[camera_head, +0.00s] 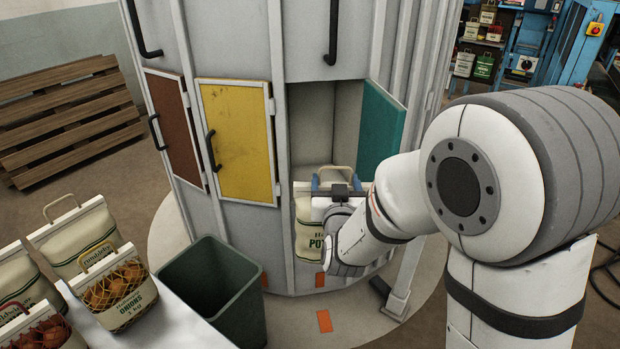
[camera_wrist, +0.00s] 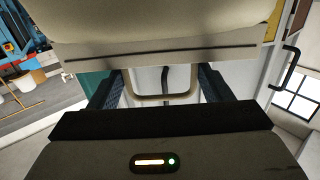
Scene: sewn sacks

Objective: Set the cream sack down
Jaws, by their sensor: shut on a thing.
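The cream sack (camera_head: 308,238) has green lettering that begins "POT" and a looped tan handle. It hangs upright at the lower part of an open compartment (camera_head: 333,120) in the grey cabinet. In the wrist view my gripper (camera_wrist: 160,92) has a finger on each side of the handle, and the sack (camera_wrist: 160,45) fills the top. My wrist hides the sack's right side and base, so I cannot tell whether it touches the compartment floor.
The teal door (camera_head: 380,130) stands open right of the compartment. Yellow (camera_head: 238,140) and brown (camera_head: 172,125) doors are shut to the left. A dark green bin (camera_head: 215,285) stands in front. Several sacks, including onions (camera_head: 115,290), sit on a white table (camera_head: 165,325) at lower left.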

